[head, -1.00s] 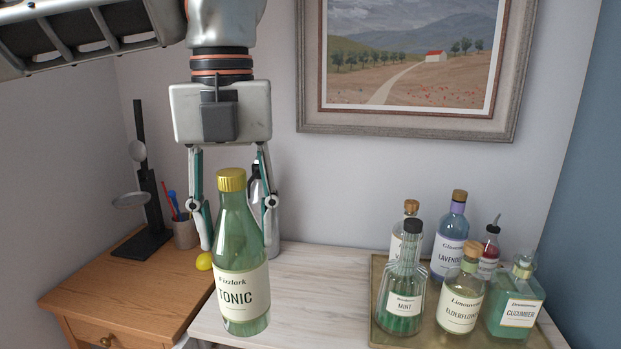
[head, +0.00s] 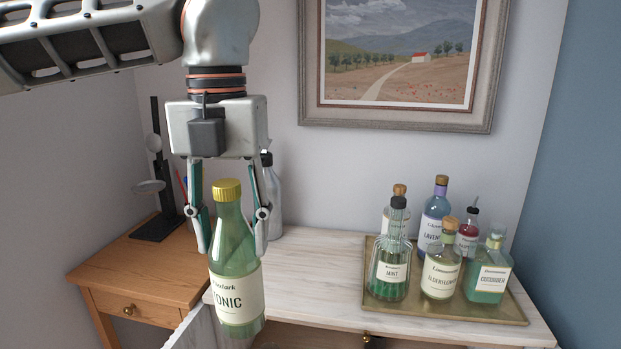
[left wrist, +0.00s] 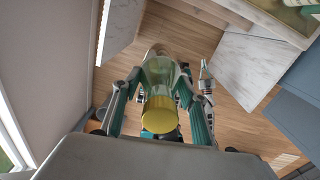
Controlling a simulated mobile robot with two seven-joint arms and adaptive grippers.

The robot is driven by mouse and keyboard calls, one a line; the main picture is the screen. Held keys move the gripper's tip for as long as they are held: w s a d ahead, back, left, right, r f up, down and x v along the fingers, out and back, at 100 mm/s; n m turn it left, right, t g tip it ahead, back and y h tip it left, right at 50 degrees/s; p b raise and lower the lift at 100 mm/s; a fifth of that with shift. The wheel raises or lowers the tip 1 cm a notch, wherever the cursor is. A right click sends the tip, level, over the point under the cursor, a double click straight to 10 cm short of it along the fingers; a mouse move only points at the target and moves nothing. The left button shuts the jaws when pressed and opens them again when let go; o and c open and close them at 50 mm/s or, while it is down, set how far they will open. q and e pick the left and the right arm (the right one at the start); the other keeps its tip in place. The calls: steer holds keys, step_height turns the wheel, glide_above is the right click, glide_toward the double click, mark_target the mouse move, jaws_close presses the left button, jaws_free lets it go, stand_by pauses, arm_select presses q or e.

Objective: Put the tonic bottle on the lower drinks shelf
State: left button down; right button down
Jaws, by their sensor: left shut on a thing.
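The tonic bottle (head: 236,262) is green glass with a yellow cap and a cream label. It hangs upright in my left gripper (head: 233,228), whose fingers are shut on it. In the head view it overlaps the counter's front left edge. In the left wrist view the bottle (left wrist: 160,78) points away from the camera, with wooden floor behind it. A pale, ringed part in the left wrist view looks like my right gripper (left wrist: 204,78); its fingers are too small to read. I cannot make out the lower drinks shelf clearly.
A brass tray (head: 440,308) with several bottles stands on the right of the pale counter (head: 310,262). A grey bottle (head: 271,195) stands behind my gripper. A wooden side table (head: 135,262) with a black stand (head: 158,170) is at left. The counter's middle is clear.

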mark_target(214, 261)
arm_select(q)
steer(key=a+f+m, duration=0.4)
steer(key=f+m, duration=0.5)
steer(key=m, duration=0.2)
steer(key=a+f+m, duration=0.5)
steer(key=f+m, duration=0.5)
steer(key=m, duration=0.2)
steer(key=w+a+f+m, duration=0.1)
steer(key=a+f+m, duration=0.4)
steer(key=f+m, duration=0.4)
steer(key=shift+a+f+m, duration=0.2)
steer(key=shift+f+m, duration=0.2)
steer(key=shift+m, duration=1.2)
steer(key=shift+w, duration=0.1)
